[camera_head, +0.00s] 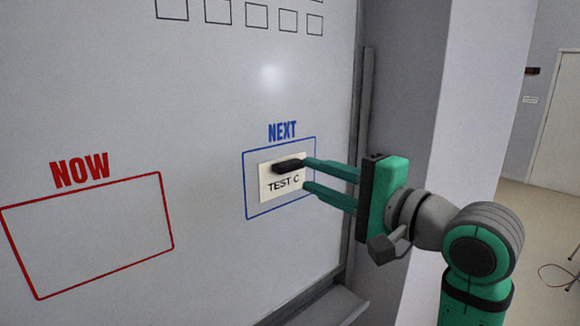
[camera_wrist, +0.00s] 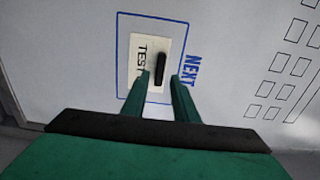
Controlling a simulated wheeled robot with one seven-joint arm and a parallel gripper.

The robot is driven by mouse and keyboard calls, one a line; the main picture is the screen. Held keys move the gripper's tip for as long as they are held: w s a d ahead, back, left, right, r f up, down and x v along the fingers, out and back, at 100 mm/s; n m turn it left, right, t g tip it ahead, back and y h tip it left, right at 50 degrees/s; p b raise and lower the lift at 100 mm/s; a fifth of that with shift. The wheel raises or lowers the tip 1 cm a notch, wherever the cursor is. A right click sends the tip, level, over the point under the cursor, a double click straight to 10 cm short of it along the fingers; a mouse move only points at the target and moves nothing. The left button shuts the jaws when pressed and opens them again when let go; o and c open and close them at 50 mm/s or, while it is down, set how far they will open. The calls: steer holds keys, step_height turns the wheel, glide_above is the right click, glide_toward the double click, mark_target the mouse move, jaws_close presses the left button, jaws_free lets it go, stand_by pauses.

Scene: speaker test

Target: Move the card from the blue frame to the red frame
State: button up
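The white card (camera_head: 268,190) reads "TEST C" and sits on the whiteboard inside the blue frame (camera_head: 247,208) under "NEXT". A black handle (camera_head: 287,167) sticks out from the card. In the wrist view the card (camera_wrist: 138,72) appears turned sideways, and its handle (camera_wrist: 160,68) lies in line with the gap between my fingers. My gripper (camera_head: 308,174) is open, with its two green fingertips close to the handle. I cannot tell whether they touch it or the card. The red frame (camera_head: 170,210) under "NOW" is empty, to the left of the blue frame.
The whiteboard (camera_head: 205,110) is bare between the two frames. Several small black outlined boxes (camera_head: 217,11) are drawn near its top. The board's grey edge (camera_head: 360,130) and a ledge (camera_head: 325,306) lie at the right and below. A pale wall corner (camera_head: 465,120) stands behind my arm.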

mark_target(294, 167)
steer(key=shift+x, duration=2.35)
jaws_close()
